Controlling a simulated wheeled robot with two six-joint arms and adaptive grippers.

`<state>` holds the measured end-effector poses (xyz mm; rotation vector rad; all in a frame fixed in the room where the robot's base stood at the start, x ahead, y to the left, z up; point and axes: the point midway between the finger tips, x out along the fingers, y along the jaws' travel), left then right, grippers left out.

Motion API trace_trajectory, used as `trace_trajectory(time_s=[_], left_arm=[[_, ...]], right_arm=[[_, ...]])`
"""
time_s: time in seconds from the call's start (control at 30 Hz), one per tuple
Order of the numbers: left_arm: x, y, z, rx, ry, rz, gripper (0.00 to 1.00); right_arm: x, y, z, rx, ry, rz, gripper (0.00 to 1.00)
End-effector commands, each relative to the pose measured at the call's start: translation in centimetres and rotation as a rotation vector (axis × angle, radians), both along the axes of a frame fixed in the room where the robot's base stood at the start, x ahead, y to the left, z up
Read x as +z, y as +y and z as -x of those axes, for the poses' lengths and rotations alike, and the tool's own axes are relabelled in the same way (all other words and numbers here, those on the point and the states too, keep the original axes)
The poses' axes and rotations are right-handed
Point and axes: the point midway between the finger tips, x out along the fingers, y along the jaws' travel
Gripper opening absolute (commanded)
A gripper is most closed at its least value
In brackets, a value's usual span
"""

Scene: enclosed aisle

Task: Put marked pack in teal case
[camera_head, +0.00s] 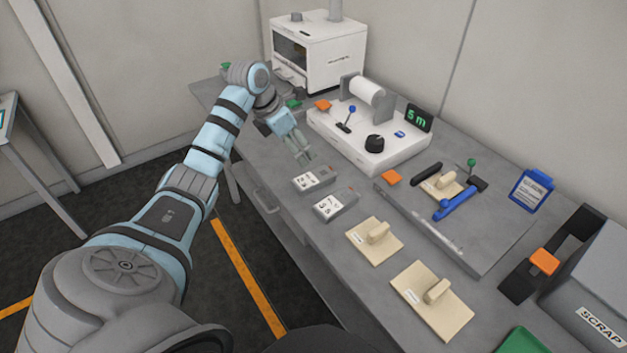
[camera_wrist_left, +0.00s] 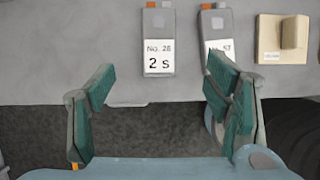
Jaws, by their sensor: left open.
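Two grey packs with orange tips and white number labels lie side by side on the grey bench. The first pack (camera_head: 313,179) reads "No. 28, 2 s" in the left wrist view (camera_wrist_left: 158,50). The second pack (camera_head: 335,205) has a label partly hidden by a finger in the left wrist view (camera_wrist_left: 216,24). My left gripper (camera_head: 303,157) is open and empty, just behind the first pack. In the left wrist view its green-padded fingers (camera_wrist_left: 165,92) are apart, with the first pack ahead between them. I cannot make out a teal case for certain. My right gripper is not in view.
Two tan boards with handles (camera_head: 374,240) (camera_head: 432,300) lie nearer on the bench (camera_head: 300,215). A white machine (camera_head: 372,140) stands behind the packs. A lever fixture (camera_head: 455,195), a scrap box (camera_head: 595,290) and a green item (camera_head: 522,342) are at right.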

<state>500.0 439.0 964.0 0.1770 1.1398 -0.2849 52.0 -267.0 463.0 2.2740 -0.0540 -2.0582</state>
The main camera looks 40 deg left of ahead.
Motion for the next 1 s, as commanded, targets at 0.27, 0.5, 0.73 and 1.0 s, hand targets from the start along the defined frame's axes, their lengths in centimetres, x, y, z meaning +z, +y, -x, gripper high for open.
trace_trajectory(time_s=[0.27,0.5,0.73,1.0], left_arm=[[-6.3,-0.5,-1.9,0.006,0.032,-0.010,0.72],[-9.6,-0.9,-3.2,0.006,0.028,-0.010,0.72],[-13.2,-1.2,-4.6,0.006,0.028,-0.012,0.72],[-13.1,-1.2,-4.7,0.006,0.026,-0.013,0.60]], right_arm=[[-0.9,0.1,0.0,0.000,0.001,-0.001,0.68],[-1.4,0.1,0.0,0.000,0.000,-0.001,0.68],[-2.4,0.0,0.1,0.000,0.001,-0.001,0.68],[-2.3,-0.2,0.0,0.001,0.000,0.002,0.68]])
